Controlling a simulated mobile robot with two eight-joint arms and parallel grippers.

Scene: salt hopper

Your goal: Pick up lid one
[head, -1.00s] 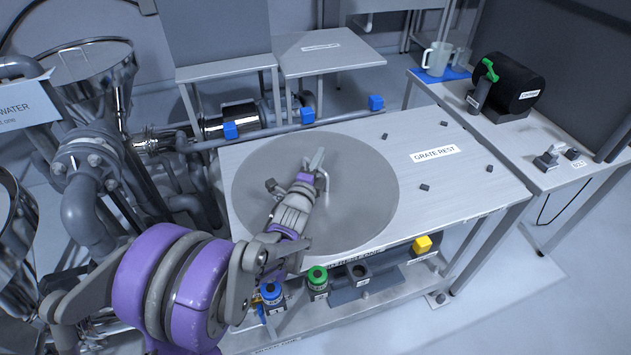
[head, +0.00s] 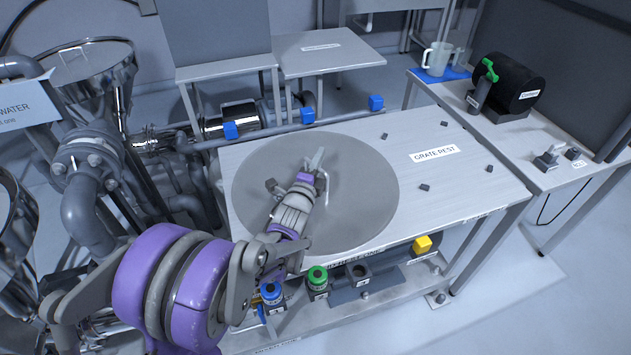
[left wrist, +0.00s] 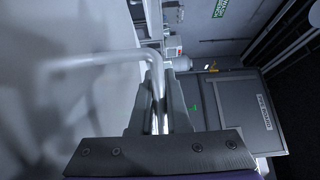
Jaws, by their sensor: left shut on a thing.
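Lid one (head: 355,190) is a large flat grey disc on the left part of the metal table. My left gripper (head: 316,172) is over the middle of the disc, shut on its handle. In the left wrist view the handle (left wrist: 100,60) is a bent pale rod that runs between the two fingers (left wrist: 158,105). The disc looks flat over the table top; I cannot tell whether there is a gap under it. My arm hides its near left part. My right gripper is not in view.
The bare right part of the table (head: 455,185) carries a "GRATE REST" label and several small dark blocks. A lower shelf holds a blue-topped item (head: 271,292), a green-topped item (head: 317,279) and a yellow block (head: 422,244). Pipes and steel funnels (head: 85,75) stand at left.

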